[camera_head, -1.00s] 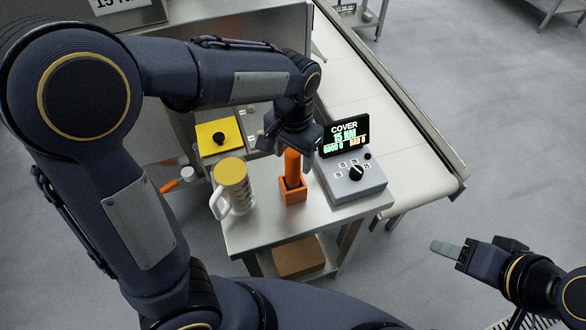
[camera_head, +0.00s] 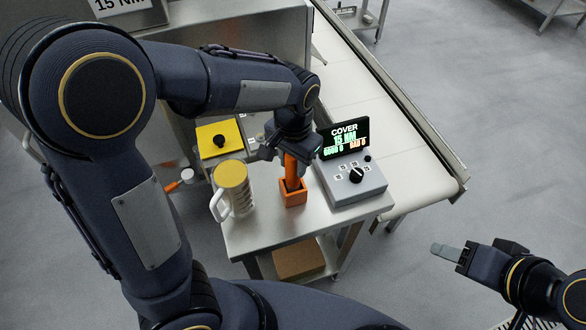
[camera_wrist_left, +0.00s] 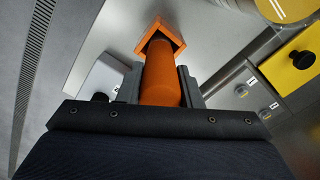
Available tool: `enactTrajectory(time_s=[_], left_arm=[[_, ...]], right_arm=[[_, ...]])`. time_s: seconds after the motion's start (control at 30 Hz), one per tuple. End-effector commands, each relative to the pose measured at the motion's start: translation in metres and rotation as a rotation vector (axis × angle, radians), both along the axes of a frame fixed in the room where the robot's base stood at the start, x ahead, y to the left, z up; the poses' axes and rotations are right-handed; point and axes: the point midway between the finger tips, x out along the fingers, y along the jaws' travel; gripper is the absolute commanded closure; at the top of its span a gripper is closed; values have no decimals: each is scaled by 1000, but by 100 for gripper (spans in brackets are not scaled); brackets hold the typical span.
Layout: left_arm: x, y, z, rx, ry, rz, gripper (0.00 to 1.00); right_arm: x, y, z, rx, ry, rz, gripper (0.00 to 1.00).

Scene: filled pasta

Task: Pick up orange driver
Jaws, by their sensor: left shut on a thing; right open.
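The orange driver (camera_head: 291,168) stands upright with its lower end in a square orange holder (camera_head: 293,197) on the small steel table. My left gripper (camera_head: 289,152) is above the holder, shut on the driver's upper part. The left wrist view shows the orange driver (camera_wrist_left: 160,80) between the two grey fingers, with the orange holder (camera_wrist_left: 162,36) around its far end. How deep the driver sits in the holder is hidden. My right gripper (camera_head: 447,250) is at the lower right, open and away from the table.
A grey control box (camera_head: 350,183) with a knob and a lit display (camera_head: 344,138) stands right of the holder. A clear mug with a yellow top (camera_head: 232,180) stands left of it. A yellow plate with a black knob (camera_head: 220,139) lies behind. The table's front is clear.

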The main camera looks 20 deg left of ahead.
Motion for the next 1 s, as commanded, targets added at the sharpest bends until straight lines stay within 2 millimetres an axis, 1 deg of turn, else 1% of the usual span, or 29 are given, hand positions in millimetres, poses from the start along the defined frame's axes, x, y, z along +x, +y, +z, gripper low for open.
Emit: enactTrajectory(time_s=[0.07, 0.17, 0.4, 0.5, 0.6, 0.73, 1.0], left_arm=[[1, 0, 3, -1, -3, 0, 97], [1, -1, 14, -4, -6, 0, 97], [1, -1, 61, -4, -8, -1, 97], [1, 0, 78, -4, -6, 0, 97], [1, -1, 91, -3, -4, -1, 97], [1, -1, 100, -2, -3, -1, 97], [0, 0, 101, -1, -2, 0, 97]], right_arm=[[0, 0, 0, 0, 0, 0, 48], [0, 0, 0, 0, 0, 0, 48], [0, 0, -2, 0, 0, 0, 48], [0, 0, -2, 0, 0, 0, 48], [0, 0, -2, 0, 0, 0, 48], [0, 0, -2, 0, 0, 0, 48], [0, 0, -2, 0, 0, 0, 48]])
